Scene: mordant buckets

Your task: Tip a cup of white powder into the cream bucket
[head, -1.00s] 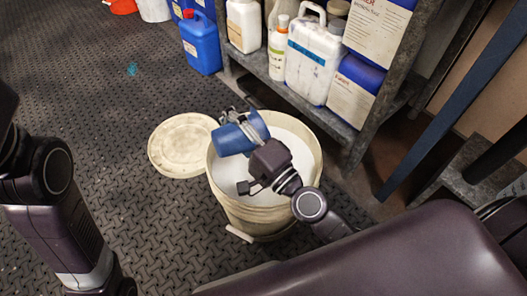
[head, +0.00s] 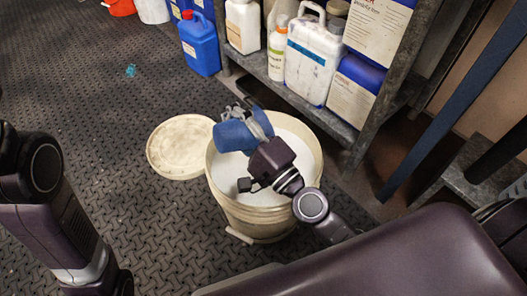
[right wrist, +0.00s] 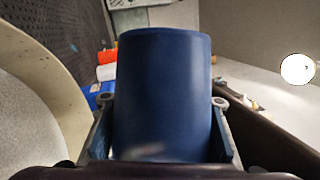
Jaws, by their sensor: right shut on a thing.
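The cream bucket (head: 265,215) stands on the floor with white powder (head: 285,155) inside. My right gripper (head: 252,120) is over the bucket and shut on a blue cup (head: 233,136). The cup lies tipped over above the powder, toward the bucket's left side, and its inside is hidden. In the right wrist view the cup (right wrist: 165,95) fills the middle between the two fingers. The bucket's rim (right wrist: 50,60) curves along the left there. My left arm shows at the left of the head view, but its gripper is out of frame.
A round cream lid (head: 180,147) lies on the dark textured floor (head: 90,120), left of the bucket. A metal shelf (head: 320,122) with white jugs (head: 315,62) stands close behind. A blue canister (head: 199,45) stands on the floor at the back.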

